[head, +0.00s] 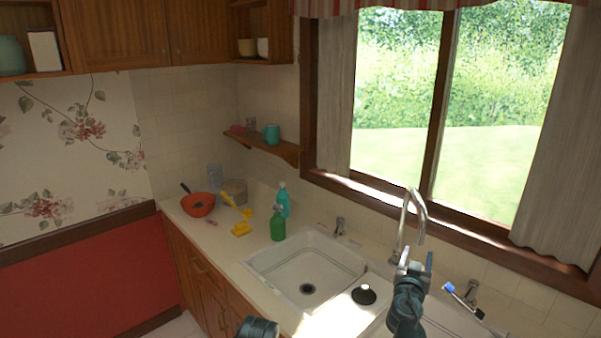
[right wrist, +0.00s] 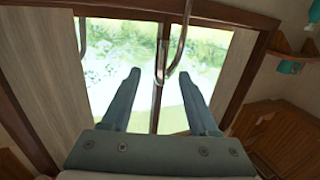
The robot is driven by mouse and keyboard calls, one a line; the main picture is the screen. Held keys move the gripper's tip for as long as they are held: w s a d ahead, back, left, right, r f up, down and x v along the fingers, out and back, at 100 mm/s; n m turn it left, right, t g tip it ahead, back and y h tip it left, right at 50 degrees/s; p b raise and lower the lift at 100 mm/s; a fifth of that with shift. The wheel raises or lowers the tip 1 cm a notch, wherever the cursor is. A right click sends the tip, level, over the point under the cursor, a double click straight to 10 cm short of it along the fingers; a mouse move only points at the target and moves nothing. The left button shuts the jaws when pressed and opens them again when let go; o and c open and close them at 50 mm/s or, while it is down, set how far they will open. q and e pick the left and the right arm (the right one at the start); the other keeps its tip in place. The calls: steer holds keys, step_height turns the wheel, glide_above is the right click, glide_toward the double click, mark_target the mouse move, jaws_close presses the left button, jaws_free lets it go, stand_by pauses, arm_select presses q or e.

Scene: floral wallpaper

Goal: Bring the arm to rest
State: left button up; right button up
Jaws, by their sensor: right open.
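My right gripper (head: 414,262) is raised over the right part of the sink counter, its fingers pointing up in front of the faucet (head: 409,215). In the right wrist view the gripper (right wrist: 160,77) is open, with its two fingers apart and nothing held between them. The curved faucet spout (right wrist: 176,62) shows beyond the fingers, against the window. Whether a finger touches the faucet I cannot tell. A dark rounded part of my left arm (head: 258,327) shows at the bottom edge of the head view; its gripper fingers are not visible.
The white sink basin (head: 295,270) is empty. A black round stopper (head: 364,294) lies right of it. A brush (head: 462,298) lies farther right.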

steer(key=s+a+f+n+g+y, duration=0.2)
steer(key=s+a+f+g, duration=0.25)
steer(key=a+f, duration=0.4)
steer(key=s+a+f+n+g+y, duration=0.1)
steer(key=s+a+f+g+y, duration=0.1)
steer(key=s+a+f+g, duration=0.45)
steer(key=s+a+f+n+g+y, duration=0.2)
steer(key=s+a, duration=0.3)
steer(key=a, duration=0.3)
steer(key=s+a+f+n+g+y, duration=0.2)
steer(key=s+a+f+n, duration=0.2)
steer(key=a, duration=0.4)
steer(key=shift+s+a+n, duration=0.15)
steer(key=shift+s+n, duration=0.35)
